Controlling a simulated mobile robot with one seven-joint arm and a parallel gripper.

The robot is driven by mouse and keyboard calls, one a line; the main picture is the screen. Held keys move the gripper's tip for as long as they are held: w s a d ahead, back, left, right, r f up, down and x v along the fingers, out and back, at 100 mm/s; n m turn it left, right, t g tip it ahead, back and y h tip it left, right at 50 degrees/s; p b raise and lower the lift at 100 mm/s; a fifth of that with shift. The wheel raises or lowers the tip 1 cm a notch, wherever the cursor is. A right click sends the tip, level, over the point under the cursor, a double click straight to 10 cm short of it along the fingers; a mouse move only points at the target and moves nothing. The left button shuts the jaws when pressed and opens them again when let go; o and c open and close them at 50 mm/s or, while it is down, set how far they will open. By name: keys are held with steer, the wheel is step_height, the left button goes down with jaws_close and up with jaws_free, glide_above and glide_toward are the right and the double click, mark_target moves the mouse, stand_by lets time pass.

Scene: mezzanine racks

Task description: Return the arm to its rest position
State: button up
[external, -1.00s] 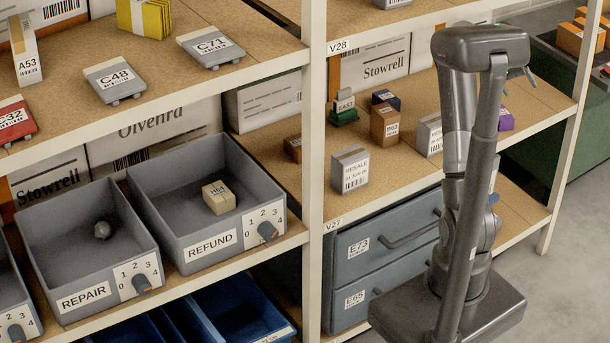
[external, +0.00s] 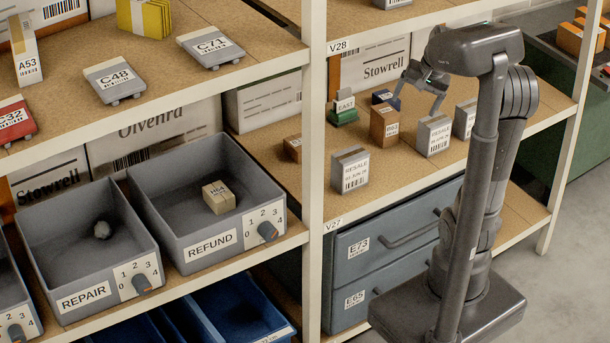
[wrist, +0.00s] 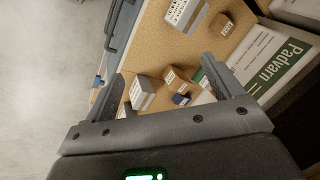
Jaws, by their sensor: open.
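My gripper (external: 424,88) is above the right-hand middle shelf, near the small boxes, with its fingers spread and nothing between them. In the wrist view my gripper (wrist: 165,85) shows two fingers wide apart, with the shelf and boxes beyond them. My arm rises from its base in front of the rack and bends over towards the shelf. Part of the gripper is hidden behind my own head and column in the external view.
The shelf (external: 270,147) holds RESALE boxes (external: 350,172), a brown box (external: 384,125), a blue box (external: 385,97) and a green EAST stamp-like item (external: 344,108). A rack post (external: 313,200) stands left. REFUND (external: 209,243) and REPAIR (external: 84,296) bins are further left. Floor is clear at right.

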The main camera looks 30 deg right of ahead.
steer(key=s+a+n+t+h, duration=0.1)
steer(key=s+a+n+t, duration=0.1)
steer(key=s+a+n, duration=0.7)
steer(key=s+a, duration=0.1)
steer(key=a, duration=0.1)
steer(key=shift+s+a+h, duration=0.3)
steer(key=shift+s, duration=0.05)
steer(key=shift+f, duration=0.1)
